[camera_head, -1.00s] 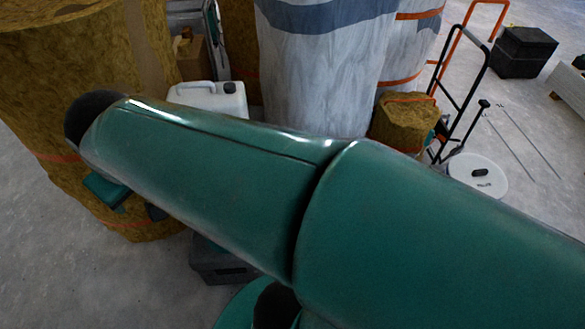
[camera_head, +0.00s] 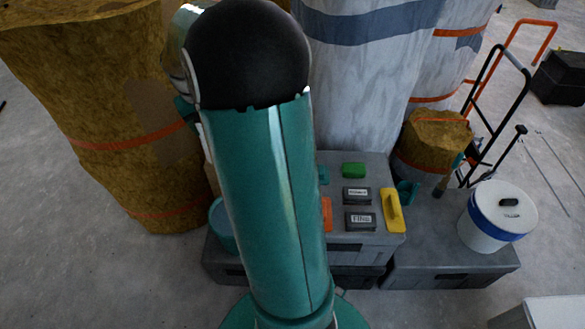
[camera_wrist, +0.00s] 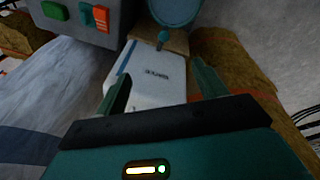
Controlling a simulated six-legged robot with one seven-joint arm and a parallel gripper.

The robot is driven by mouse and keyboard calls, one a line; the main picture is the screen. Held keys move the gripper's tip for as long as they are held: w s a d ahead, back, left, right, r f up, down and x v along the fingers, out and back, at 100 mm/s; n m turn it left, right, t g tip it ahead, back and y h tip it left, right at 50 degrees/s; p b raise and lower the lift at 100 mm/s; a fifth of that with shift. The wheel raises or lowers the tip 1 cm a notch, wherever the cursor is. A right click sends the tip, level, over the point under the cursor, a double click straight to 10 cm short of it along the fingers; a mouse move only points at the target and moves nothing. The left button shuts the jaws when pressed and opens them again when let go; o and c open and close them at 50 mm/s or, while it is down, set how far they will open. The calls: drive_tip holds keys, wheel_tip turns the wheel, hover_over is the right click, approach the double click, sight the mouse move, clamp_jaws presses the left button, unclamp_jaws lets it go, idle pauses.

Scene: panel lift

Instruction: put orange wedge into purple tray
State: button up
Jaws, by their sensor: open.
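An orange piece (camera_head: 327,213), perhaps the orange wedge, shows partly behind my arm on the grey box top in the head view. An orange-red piece (camera_wrist: 101,18) also stands out at the top left of the wrist view; its exact shape is hard to tell. I see no purple tray in either view. My gripper (camera_wrist: 163,85) is open and empty, its two teal fingers spread apart. It is away from the orange piece, with a white container (camera_wrist: 150,72) in view beyond the fingers. My arm hides part of the box top in the head view.
The grey box (camera_head: 360,258) carries a green block (camera_head: 353,170), a yellow tool (camera_head: 393,212) and dark labelled blocks (camera_head: 360,221). A teal tub (camera_head: 221,225) is at its left, a white bucket (camera_head: 497,216) at right. Large brown rolls (camera_head: 100,90) and a wrapped column (camera_head: 360,80) stand behind.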

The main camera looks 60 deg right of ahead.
drive_tip(key=s+d+f+m+y, duration=0.1)
drive_tip(key=s+d+f+m, duration=0.1)
drive_tip(key=s+d+f, duration=0.5)
drive_tip(key=s+d+f+m+y, duration=0.1)
drive_tip(key=s+d+f+m, duration=0.15)
drive_tip(key=d+f, duration=0.8)
drive_tip(key=s+d+f+m+y, duration=0.1)
drive_tip(key=s+d+f+m, duration=0.1)
drive_tip(key=s+d+f, duration=0.5)
drive_tip(key=shift+g, duration=0.4)
drive_tip(key=d+f, duration=0.1)
drive_tip(key=f, duration=0.3)
drive_tip(key=w+d+f, duration=0.1)
drive_tip(key=f, duration=0.4)
drive_tip(key=d+f, duration=0.1)
drive_tip(key=f, duration=0.4)
drive_tip(key=shift+w+f, duration=0.15)
drive_tip(key=shift+w, duration=0.2)
drive_tip(key=c, duration=1.2)
